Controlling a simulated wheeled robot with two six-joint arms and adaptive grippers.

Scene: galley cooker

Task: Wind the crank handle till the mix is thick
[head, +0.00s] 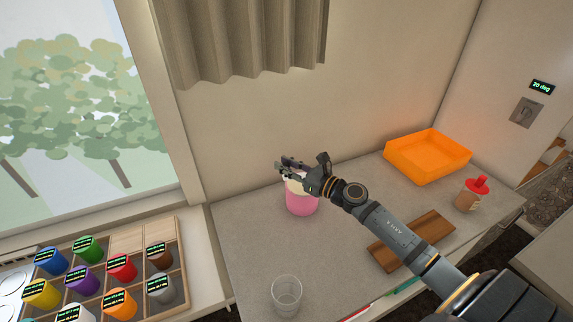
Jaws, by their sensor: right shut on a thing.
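A pink tub (301,204) with a cream-coloured top stands on the grey counter near the back wall. My right gripper (287,168) is over the tub, its arm coming in from the lower right. It is shut on the crank handle, which is mostly hidden by the fingers. The mix inside the tub cannot be seen from here. My left gripper is not in view.
A clear glass (286,296) stands at the counter's front. An orange bin (428,158), a wooden board (412,241) and a tan mug with a red top (470,195) are to the right. A divided wooden tray (183,262) with several coloured jars is at left.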

